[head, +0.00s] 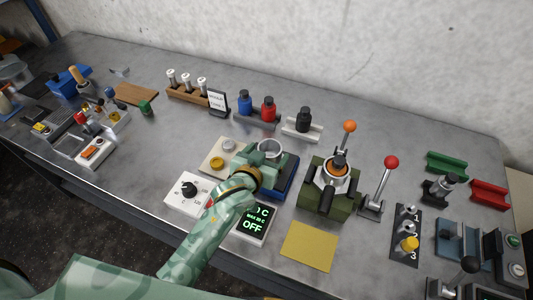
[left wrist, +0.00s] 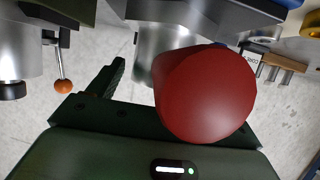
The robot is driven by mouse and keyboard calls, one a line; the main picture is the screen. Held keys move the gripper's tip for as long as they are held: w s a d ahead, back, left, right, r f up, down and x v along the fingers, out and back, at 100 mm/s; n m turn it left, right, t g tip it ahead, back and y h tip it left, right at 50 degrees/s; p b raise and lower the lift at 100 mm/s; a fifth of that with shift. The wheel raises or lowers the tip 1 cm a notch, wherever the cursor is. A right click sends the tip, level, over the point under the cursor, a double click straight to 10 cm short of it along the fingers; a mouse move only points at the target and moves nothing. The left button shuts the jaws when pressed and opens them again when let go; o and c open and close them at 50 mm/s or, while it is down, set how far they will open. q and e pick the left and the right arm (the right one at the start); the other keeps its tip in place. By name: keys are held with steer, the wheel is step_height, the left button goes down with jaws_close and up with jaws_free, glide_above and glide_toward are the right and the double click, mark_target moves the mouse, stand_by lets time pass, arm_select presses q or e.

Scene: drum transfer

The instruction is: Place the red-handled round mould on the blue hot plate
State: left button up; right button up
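The round mould (head: 270,148) is a silver ring over the far part of the blue hot plate (head: 287,186); I cannot tell whether it rests flat on it. Its red handle (left wrist: 205,95) fills the middle of the left wrist view, with part of the silver mould (left wrist: 160,60) behind it. My left gripper (head: 256,160) is at the mould, over the plate. One finger (left wrist: 102,82) stands left of the handle with a gap between them; the other is hidden behind the handle. My right gripper is not in view.
A green press (head: 325,200) with an orange-knobbed lever stands close right of the plate. A display reading OFF (head: 254,224) and a dial box (head: 188,193) are in front. Bottles (head: 268,109) stand behind. A yellow mat (head: 310,246) lies clear at the front.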

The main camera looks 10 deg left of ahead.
arm_select(q)
steer(key=shift+r, duration=0.2)
steer(key=p+v, duration=0.2)
steer(key=v, duration=1)
